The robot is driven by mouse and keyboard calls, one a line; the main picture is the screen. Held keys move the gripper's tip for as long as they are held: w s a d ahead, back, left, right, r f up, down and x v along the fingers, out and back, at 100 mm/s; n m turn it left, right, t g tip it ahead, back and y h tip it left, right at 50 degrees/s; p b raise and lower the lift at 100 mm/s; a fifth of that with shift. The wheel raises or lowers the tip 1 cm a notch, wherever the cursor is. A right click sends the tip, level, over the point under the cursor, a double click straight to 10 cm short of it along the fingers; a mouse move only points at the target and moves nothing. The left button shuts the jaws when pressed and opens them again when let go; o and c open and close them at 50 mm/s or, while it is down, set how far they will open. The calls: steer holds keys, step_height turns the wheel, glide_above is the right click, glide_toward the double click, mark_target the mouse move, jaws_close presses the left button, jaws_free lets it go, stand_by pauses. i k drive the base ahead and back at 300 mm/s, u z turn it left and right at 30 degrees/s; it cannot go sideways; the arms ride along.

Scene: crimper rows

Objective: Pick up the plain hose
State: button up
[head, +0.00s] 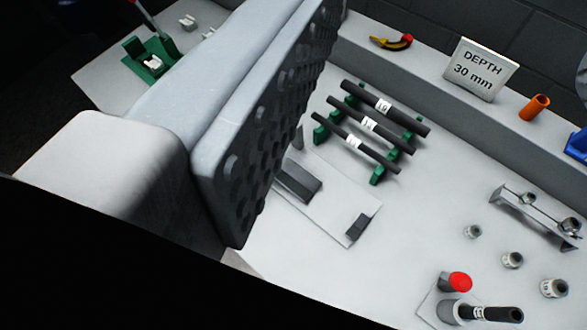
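Three black hoses lie side by side across green holders on the white bench, right of centre in the head view: a rear hose (405,114), a middle hose (386,136) and a front hose (375,155). Each has a white label band; the markings are too small to read surely, so I cannot tell which is the plain hose. My gripper (275,120) shows as a large grey finger with a studded pad, left of the hoses and close to the camera. Nothing touches the visible pad face. The opposite finger is not clearly seen.
A low plate with dark blocks (298,181) lies before the hoses. At right are a metal bracket (535,217), loose fittings (512,260), and a red button (460,282) beside a short labelled hose (498,313). A "DEPTH 30 mm" sign (480,70) stands on the rear ledge.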

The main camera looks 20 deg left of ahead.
mark_target(401, 144)
steer(key=z, duration=1.95)
steer(key=k, duration=0.85)
steer(key=u, duration=1.05)
steer(key=i, duration=1)
